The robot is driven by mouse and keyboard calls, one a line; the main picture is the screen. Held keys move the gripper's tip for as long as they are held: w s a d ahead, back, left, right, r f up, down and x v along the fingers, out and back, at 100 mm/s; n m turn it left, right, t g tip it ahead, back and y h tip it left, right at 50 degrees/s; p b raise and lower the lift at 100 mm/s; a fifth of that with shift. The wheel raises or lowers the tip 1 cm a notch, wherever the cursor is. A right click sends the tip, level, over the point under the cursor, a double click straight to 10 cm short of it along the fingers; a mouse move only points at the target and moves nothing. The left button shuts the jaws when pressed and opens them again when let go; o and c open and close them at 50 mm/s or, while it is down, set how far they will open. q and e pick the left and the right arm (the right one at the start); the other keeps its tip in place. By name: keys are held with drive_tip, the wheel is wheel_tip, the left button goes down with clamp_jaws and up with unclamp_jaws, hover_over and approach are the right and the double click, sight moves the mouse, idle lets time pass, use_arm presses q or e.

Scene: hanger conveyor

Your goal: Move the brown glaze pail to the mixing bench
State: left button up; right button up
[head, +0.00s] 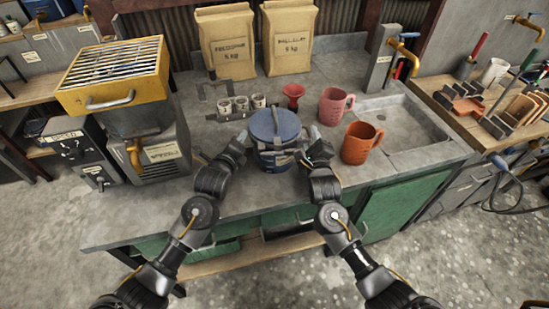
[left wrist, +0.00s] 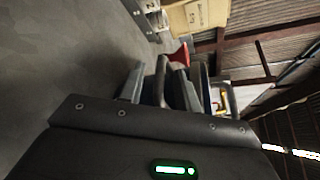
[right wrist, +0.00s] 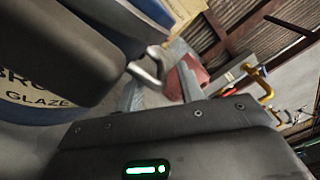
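The brown glaze pail (head: 275,128) is a blue tub with a blue lid and a grey strap across it. It stands upright on the grey bench top. Its pale label, partly hidden, reads "BRO… GLAZE" in the right wrist view (right wrist: 35,88). My left gripper (head: 240,138) is at the pail's left side, fingers apart, with a grey side handle close to them. My right gripper (head: 313,146) is at its right side, fingers apart, with the other metal handle (right wrist: 150,68) at their tips. Neither looks closed on a handle. I cannot identify the mixing bench.
A pink jug (head: 334,106) and an orange jug (head: 360,143) stand close right of the pail. A red funnel (head: 293,93), a rack of small jars (head: 241,106) and two paper sacks (head: 290,38) stand behind.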

use_arm(q)
drive_tip(key=v, duration=1.1)
use_arm(e)
drive_tip(key=s+d, duration=0.1)
drive_tip(key=s, duration=1.1)
